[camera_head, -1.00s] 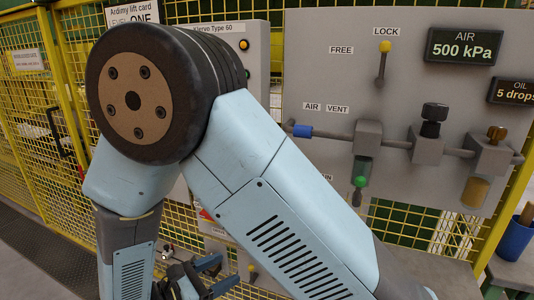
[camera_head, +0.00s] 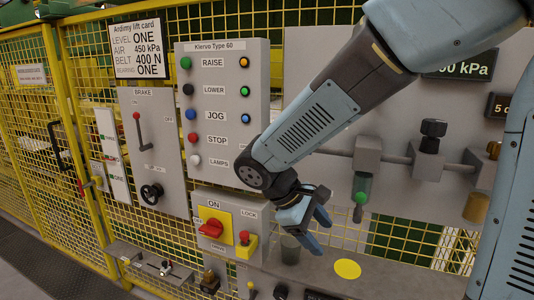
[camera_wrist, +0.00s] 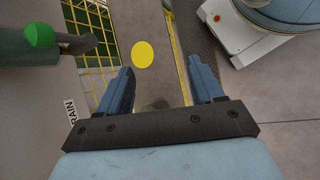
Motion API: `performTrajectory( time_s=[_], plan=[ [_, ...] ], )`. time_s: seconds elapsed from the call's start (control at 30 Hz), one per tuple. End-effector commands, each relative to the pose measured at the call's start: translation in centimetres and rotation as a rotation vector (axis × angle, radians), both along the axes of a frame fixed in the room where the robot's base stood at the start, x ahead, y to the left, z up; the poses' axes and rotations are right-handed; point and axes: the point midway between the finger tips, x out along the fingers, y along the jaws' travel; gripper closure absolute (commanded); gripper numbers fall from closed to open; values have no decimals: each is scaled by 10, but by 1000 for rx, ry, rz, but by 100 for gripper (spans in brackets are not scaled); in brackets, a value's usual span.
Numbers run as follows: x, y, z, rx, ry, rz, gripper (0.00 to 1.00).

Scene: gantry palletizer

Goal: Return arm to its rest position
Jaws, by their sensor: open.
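My gripper (camera_head: 318,219) is in the middle of the head view, pointing down and to the right, with the fingers apart. It hangs in front of the panels, above a grey ledge with a yellow disc (camera_head: 347,268). In the wrist view my gripper (camera_wrist: 163,88) shows two blue fingers spread wide with nothing between them. The yellow disc (camera_wrist: 143,55) lies beyond the fingertips there. My arm crosses the upper right of the head view and hides part of the air panel.
The Klervo Type 60 button panel (camera_head: 222,110) stands left of my arm. A red rotary switch (camera_head: 211,228) sits below it. The air panel (camera_head: 400,195) has a drain with a green tip (camera_head: 361,198), close to my gripper. Yellow mesh fencing (camera_head: 395,235) runs behind.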

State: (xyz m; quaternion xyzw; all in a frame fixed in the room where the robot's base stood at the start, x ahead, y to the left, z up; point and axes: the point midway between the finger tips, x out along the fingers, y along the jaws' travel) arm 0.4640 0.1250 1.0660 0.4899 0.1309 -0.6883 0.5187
Motion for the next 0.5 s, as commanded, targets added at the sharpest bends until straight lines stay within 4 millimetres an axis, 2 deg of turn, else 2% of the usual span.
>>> performTrajectory(
  time_s=[0.03,0.2,0.5],
  plan=[
    [-2,-12,7,48,-27,-51,34],
    [-12,-39,25,199,-113,-204,34],
    [-32,-79,56,451,-307,-460,34]
  ],
)
